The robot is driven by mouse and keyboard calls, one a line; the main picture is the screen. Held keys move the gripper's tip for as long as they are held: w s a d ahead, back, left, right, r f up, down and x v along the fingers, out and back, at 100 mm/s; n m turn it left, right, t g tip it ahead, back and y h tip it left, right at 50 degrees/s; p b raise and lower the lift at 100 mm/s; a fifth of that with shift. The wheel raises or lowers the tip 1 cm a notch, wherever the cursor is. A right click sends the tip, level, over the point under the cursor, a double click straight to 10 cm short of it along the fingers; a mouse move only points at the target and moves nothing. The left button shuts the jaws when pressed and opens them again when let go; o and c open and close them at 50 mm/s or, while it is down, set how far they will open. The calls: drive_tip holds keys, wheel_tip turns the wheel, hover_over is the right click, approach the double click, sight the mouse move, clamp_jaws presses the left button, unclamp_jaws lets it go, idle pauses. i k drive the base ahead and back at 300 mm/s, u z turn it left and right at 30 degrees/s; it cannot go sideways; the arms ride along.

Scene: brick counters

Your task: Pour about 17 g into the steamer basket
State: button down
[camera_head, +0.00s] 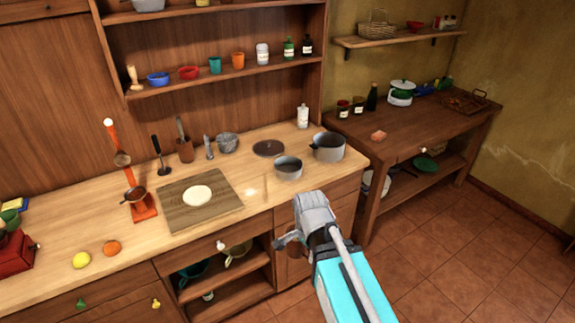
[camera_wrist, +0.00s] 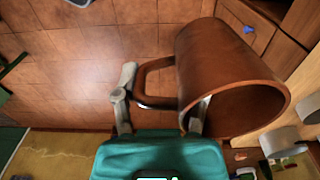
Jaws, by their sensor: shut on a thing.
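My gripper (camera_wrist: 160,108) is shut on the handle of a brown mug (camera_wrist: 222,62) in the wrist view. The mug lies tilted in that view, its open rim towards the lower right; its contents are not visible. In the head view my gripper (camera_head: 303,232) is in front of the counter's front edge, with part of the mug (camera_head: 296,249) showing below and behind it. A small grey basket-like bowl (camera_head: 228,143) stands at the back of the counter and may be the steamer basket; I cannot tell for sure.
Two grey pots (camera_head: 288,168) (camera_head: 328,148) stand on the wooden counter (camera_head: 260,205), close to my gripper. A board (camera_head: 175,213) with pale dough (camera_head: 197,195) and an orange stand (camera_head: 143,207) are further left. A side table (camera_head: 455,125) stands right. Tiled floor (camera_head: 420,245) is open.

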sight(286, 168)
drive_tip(key=z, duration=0.05)
drive_tip(key=i, duration=1)
drive_tip(key=u, duration=0.05)
